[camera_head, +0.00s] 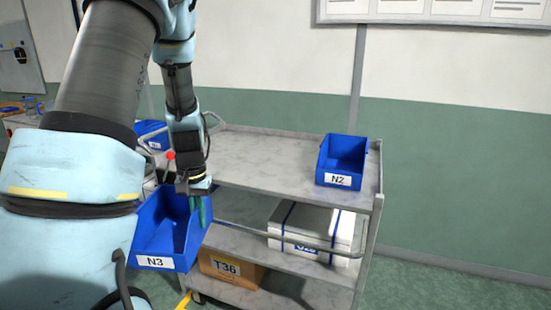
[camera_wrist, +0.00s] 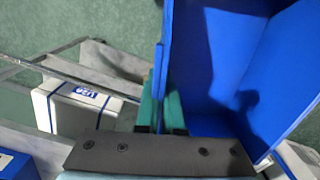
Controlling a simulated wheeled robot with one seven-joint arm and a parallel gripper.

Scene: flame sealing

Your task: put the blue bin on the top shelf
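The blue bin labelled N3 (camera_head: 152,232) hangs in my gripper (camera_head: 199,212) in front of the cart's left end. In the head view it appears lower than the top shelf (camera_head: 255,160). My gripper's green fingers (camera_wrist: 160,108) are shut on one side wall of this bin, which fills the right of the wrist view (camera_wrist: 225,60). The bin is empty and its opening faces up. Another blue bin, labelled N2 (camera_head: 340,165), stands on the right of the top shelf. A further blue bin (camera_head: 150,134) shows at the far left, partly hidden by my arm.
A white box with blue straps (camera_head: 335,222) sits on the middle shelf. A cardboard box labelled T36 (camera_head: 228,270) sits on the bottom shelf. A rail (camera_head: 275,236) runs along the cart's front. The top shelf is bare left of N2.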

